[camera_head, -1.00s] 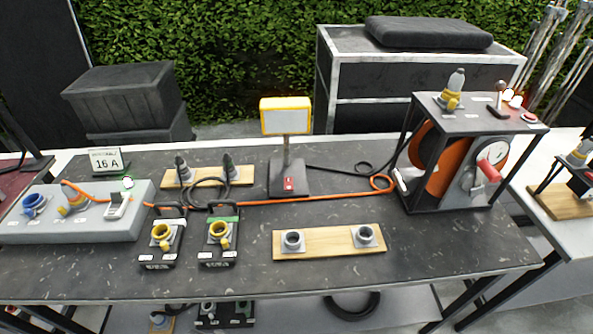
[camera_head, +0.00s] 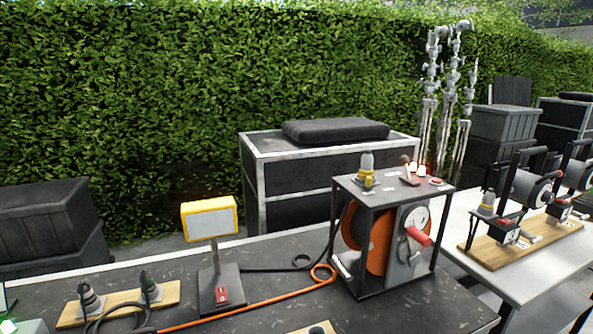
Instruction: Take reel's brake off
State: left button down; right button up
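The reel (camera_head: 361,230) is an orange drum inside a black open frame, right of centre on the dark table. A grey side disc with a red crank handle (camera_head: 419,236) faces right. On the frame's top plate (camera_head: 385,188) stand a small lever with a round knob (camera_head: 406,170), a red button (camera_head: 435,182) and a yellow-and-grey connector (camera_head: 367,172). A white tab (camera_head: 342,267) sits low at the frame's left side. The labels are too small to read, so I cannot tell which part is the brake. Neither of my grippers is in view.
A yellow-framed lamp (camera_head: 209,219) on a black base stands left of the reel. An orange cable (camera_head: 265,303) runs along the table. A white table (camera_head: 500,272) at right holds smaller reels on a wooden board (camera_head: 525,243). A black case (camera_head: 300,165) stands behind.

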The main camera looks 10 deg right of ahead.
aim_at(404, 159)
jog(key=u, duration=2.55)
jog(key=k, duration=1.4)
jog(key=z, duration=2.2)
